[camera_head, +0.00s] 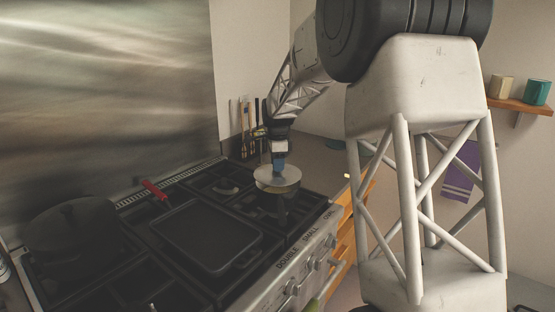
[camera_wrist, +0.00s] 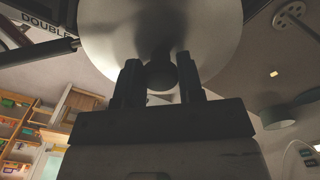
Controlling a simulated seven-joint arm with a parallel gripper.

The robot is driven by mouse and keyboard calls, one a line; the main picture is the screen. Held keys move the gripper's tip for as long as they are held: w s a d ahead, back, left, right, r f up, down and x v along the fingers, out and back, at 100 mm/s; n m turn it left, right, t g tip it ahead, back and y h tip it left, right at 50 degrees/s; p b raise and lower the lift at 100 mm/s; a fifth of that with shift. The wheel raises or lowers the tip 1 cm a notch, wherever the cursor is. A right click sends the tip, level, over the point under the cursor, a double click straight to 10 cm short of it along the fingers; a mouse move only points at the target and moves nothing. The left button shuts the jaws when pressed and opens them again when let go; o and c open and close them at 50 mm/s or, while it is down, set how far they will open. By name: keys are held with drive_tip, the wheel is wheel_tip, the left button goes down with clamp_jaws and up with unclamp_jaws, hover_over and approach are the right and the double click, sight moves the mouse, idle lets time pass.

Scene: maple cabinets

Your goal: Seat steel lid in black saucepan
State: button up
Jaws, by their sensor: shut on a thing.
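The steel lid (camera_head: 277,180) is a pale round disc above the right side of the stove, about level. My gripper (camera_head: 279,166) is over its middle. In the wrist view, my gripper (camera_wrist: 160,80) has its two fingers on either side of the round dark knob of the lid (camera_wrist: 110,35), shut on it. Directly under the lid in the head view is a dark shape that looks like the black saucepan (camera_head: 281,208). The lid hides most of it, and I cannot tell whether the lid touches its rim.
A black griddle pan (camera_head: 205,238) lies on the middle burners, with a red handle (camera_head: 154,189) behind it. A large dark pot (camera_head: 72,232) stands at left. Utensils (camera_head: 246,125) hang at the back wall. The stove's front knobs (camera_head: 291,287) face right.

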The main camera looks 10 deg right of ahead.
drive_tip(key=shift+f, duration=1.2)
drive_tip(key=shift+f, duration=0.1)
drive_tip(key=o, duration=1.1)
drive_tip(key=shift+o, duration=0.2)
drive_tip(key=shift+r, duration=3.95)
